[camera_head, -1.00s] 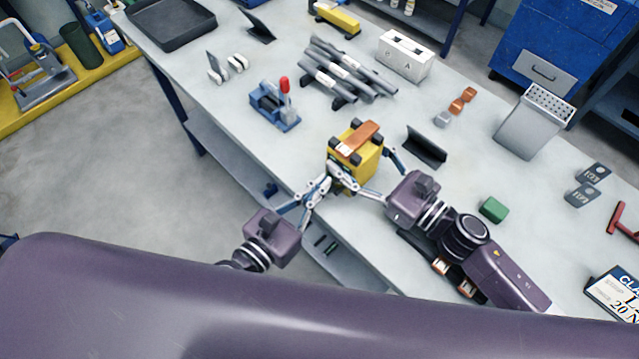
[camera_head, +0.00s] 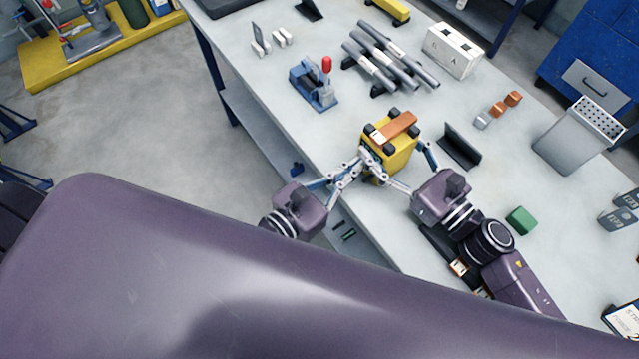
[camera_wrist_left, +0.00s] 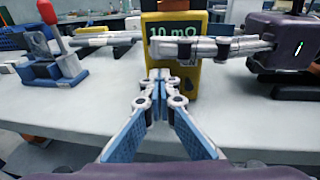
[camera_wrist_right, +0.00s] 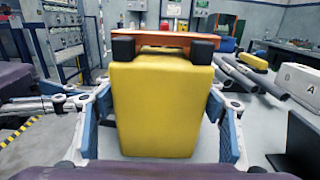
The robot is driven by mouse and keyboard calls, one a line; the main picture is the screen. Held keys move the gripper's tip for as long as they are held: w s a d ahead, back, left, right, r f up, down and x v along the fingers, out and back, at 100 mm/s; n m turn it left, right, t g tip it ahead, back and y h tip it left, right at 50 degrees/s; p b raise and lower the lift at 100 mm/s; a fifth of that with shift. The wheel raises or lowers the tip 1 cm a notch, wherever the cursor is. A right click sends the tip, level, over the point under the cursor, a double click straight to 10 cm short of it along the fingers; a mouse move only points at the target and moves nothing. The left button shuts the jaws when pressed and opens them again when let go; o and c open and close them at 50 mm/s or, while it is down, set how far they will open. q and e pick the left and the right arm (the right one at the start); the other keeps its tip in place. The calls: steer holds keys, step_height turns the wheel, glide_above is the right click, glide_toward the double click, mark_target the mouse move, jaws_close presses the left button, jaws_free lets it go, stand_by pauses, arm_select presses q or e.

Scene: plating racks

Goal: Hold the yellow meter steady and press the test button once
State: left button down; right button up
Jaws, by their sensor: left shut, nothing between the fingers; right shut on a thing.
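The yellow meter (camera_head: 391,156) stands upright near the front edge of the bench, with black corners and an orange strip on top. In the left wrist view its display reads 10 mΩ (camera_wrist_left: 176,30). My right gripper (camera_wrist_right: 158,115) is shut on the meter, one finger on each side. My left gripper (camera_wrist_left: 157,76) is shut and empty, its tips together just in front of the meter's face; whether they touch it I cannot tell. A right gripper finger crosses the meter's face in the left wrist view. The test button is hidden or cannot be made out.
A blue clamp with a red handle (camera_head: 315,84) and grey tubes (camera_head: 390,58) lie beyond the meter. A black angled plate (camera_head: 461,146) and a green block (camera_head: 521,220) are to the right. A white box (camera_head: 453,50) stands farther back.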

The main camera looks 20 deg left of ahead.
arm_select(q)
steer(key=shift+v, duration=1.7)
arm_select(e)
steer(key=shift+s+a, duration=0.1)
arm_select(q)
steer(key=v, duration=0.9)
steer(key=shift+s+r, duration=0.15)
steer(key=shift+s, duration=0.2)
steer(key=shift+a, duration=0.15)
steer(key=shift+w, duration=0.1)
arm_select(e)
steer(key=o, duration=1.6)
